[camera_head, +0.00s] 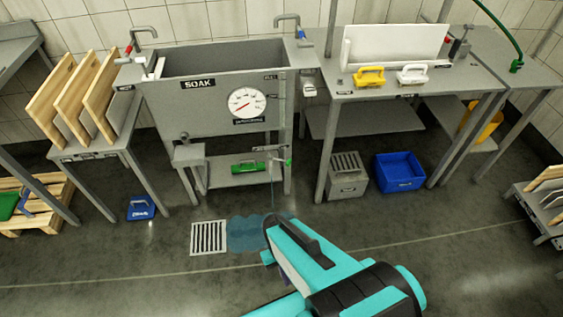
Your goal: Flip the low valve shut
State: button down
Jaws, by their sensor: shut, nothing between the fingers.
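The exact lever angle is too small to tell. My teal and black arm fills the lower middle of the view, in front of the puddle and well short of the valve. I cannot make out my gripper's fingers.
A floor drain grate (209,238) lies left of the puddle. A green-handled brush (248,168) lies on the shelf under the tank. A grey crate (347,180) and a blue bin (399,172) stand under the right table.

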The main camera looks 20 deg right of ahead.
aim_at(269, 156)
jog(key=u, duration=0.75)
jog(key=i, duration=0.55)
jog(key=u, duration=0.05)
